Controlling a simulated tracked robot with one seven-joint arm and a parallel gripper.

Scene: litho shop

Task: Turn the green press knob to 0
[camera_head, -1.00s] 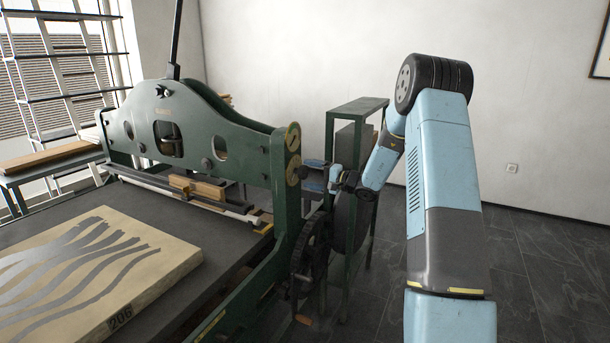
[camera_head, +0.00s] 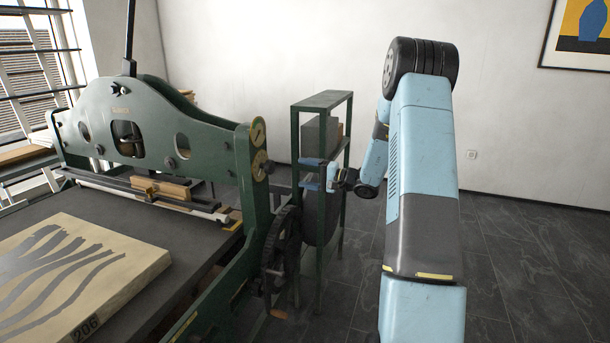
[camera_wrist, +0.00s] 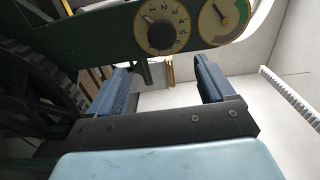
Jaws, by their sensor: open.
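The press (camera_head: 200,135) is dark green and stands at the left in the head view. Two round yellowish discs, upper (camera_head: 257,135) and lower (camera_head: 259,165), sit on its end post. The wrist view shows them closer: a numbered dial with a dark round knob (camera_wrist: 160,36) and, beside it, a gauge (camera_wrist: 223,18) with a needle. A pale mark shows on the knob's upper left; the digit it points at is hard to read. My gripper (camera_head: 309,174) is open and empty, to the right of the discs and apart from them. Its blue fingers (camera_wrist: 165,78) also show in the wrist view.
A dark toothed wheel (camera_head: 283,245) is on the press's near side, below the discs. A pale stone slab (camera_head: 120,260) lies on the press bed. Tiled floor at the right is clear.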

